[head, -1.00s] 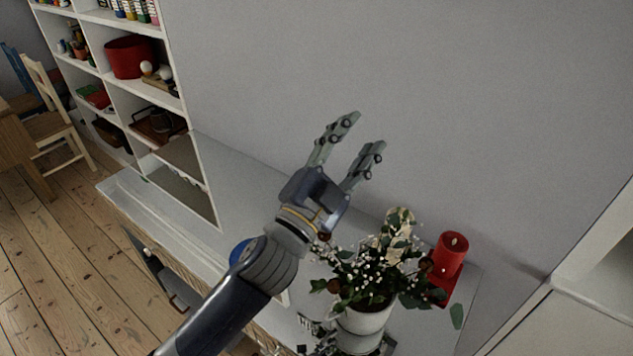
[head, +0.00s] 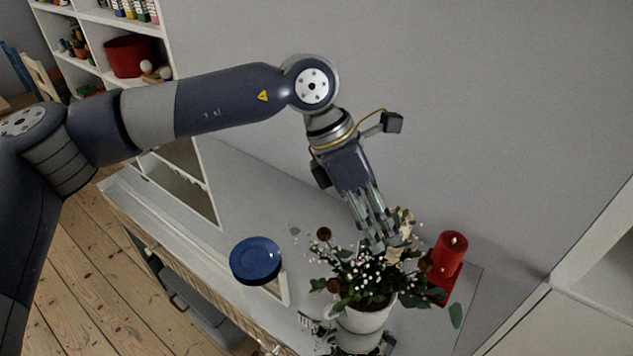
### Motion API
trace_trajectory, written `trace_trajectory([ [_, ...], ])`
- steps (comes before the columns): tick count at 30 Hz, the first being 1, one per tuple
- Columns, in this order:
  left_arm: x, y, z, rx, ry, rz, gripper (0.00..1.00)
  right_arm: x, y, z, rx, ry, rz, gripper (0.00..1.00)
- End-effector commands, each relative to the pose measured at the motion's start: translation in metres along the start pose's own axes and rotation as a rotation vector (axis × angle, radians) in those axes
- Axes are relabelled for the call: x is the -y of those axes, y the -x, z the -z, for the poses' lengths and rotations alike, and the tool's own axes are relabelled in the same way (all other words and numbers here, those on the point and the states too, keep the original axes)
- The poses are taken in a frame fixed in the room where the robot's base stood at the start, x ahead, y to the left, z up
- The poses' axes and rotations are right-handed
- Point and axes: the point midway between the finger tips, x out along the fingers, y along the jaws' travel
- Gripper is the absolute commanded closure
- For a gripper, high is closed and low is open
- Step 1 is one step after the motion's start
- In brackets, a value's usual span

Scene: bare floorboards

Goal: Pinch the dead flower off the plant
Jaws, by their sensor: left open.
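The plant (head: 365,275) has dark green leaves and small white blossoms and stands in a white pot (head: 362,318) on the white cabinet top. Brown, withered-looking round heads show at its upper left (head: 324,234), its lower left (head: 334,285) and its right side (head: 425,264). I cannot tell which one is the dead flower. My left gripper (head: 382,242) is open, pointing down at the back of the plant, its fingertips overlapping the upper blossoms. Whether they touch is unclear. My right gripper (head: 345,342) shows partly at the pot, with finger parts on both sides; its grip is hidden.
A pale wall rises behind the cabinet top (head: 262,202). Shelves (head: 133,88) stand at upper left. The cabinet top between shelves and plant is largely clear.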

Motion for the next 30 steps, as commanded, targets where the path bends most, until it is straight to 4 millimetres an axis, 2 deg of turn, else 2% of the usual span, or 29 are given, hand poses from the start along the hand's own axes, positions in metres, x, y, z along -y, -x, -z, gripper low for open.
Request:
trace_trajectory([
  [1, -0.017, 0.017, 0.014, -0.076, -0.001, -0.070, 0.55, 0.000, 0.000, 0.000, 0.000, 0.000, 0.000, 0.60],
  [3, -0.034, 0.035, 0.033, -0.169, 0.003, -0.141, 0.55, 0.000, 0.000, 0.000, 0.000, 0.000, 0.000, 0.60],
  [6, -0.049, 0.056, 0.051, -0.256, 0.015, -0.207, 0.55, 0.000, 0.000, 0.000, 0.000, 0.000, 0.000, 0.60],
  [11, -0.058, 0.069, 0.063, -0.314, 0.025, -0.249, 0.55, 0.000, 0.002, 0.000, 0.000, 0.000, 0.000, 0.60],
  [17, -0.063, 0.049, 0.071, -0.319, 0.026, -0.247, 0.55, -0.001, 0.010, 0.000, 0.000, 0.000, 0.000, 0.60],
  [24, -0.073, 0.008, 0.084, -0.318, 0.026, -0.246, 0.55, -0.002, 0.025, 0.001, 0.001, 0.000, -0.002, 0.60],
  [30, -0.080, -0.017, 0.092, -0.316, 0.026, -0.247, 0.55, -0.004, 0.032, 0.002, 0.001, 0.000, -0.004, 0.60],
])
